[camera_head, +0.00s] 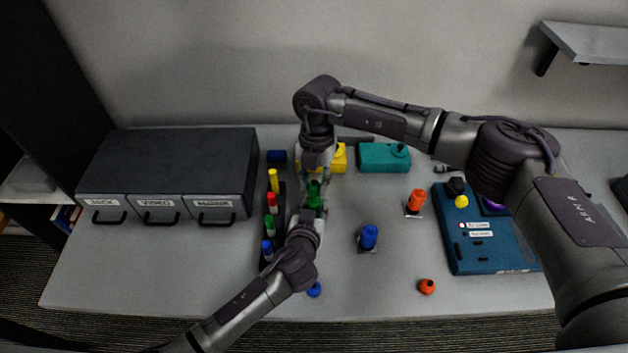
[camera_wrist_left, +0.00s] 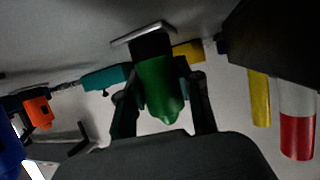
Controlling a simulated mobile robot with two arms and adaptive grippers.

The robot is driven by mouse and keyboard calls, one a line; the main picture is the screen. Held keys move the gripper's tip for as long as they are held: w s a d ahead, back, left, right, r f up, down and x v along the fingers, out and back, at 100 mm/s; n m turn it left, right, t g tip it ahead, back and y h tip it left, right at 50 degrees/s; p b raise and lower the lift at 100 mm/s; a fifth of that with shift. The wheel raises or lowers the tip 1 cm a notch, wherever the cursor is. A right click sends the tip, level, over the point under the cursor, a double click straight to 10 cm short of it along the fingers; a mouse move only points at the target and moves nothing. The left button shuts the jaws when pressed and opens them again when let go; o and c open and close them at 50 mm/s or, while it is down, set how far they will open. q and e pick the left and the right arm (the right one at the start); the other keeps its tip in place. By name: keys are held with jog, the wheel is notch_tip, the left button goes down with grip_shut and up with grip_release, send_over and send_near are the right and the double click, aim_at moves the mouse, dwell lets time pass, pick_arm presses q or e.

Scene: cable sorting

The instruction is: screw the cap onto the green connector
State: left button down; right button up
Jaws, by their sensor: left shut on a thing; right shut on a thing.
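The green connector (camera_head: 313,202) is near the middle of the table, between my two grippers. My left gripper (camera_head: 312,212) comes from the front and is shut on it. In the left wrist view the green body (camera_wrist_left: 160,90) lies between the dark fingers, with a black part and a grey plate (camera_wrist_left: 143,33) beyond it. My right gripper (camera_head: 315,178) reaches down from the back and is shut on a green piece (camera_head: 313,187), which I take as the cap. The two green pieces are close together; whether they touch or are threaded, I cannot tell.
A cable rack (camera_head: 282,200) stands close on the left, with drawers (camera_head: 165,180) beyond. Yellow (camera_head: 340,158) and teal (camera_head: 384,157) blocks stand behind. Orange (camera_head: 416,201) and blue (camera_head: 368,237) connectors, a blue cap (camera_head: 314,290), an orange cap (camera_head: 427,287) and a blue panel (camera_head: 488,250) are also on the table.

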aim_at(312, 203)
jog(key=shift+f, duration=0.8)
jog(key=shift+f, duration=0.6)
jog(key=m, duration=0.8)
jog(key=shift+m+t+y, duration=0.4)
jog(key=m, duration=0.4)
jog(key=m+t, duration=0.1)
jog(key=m, duration=0.3)
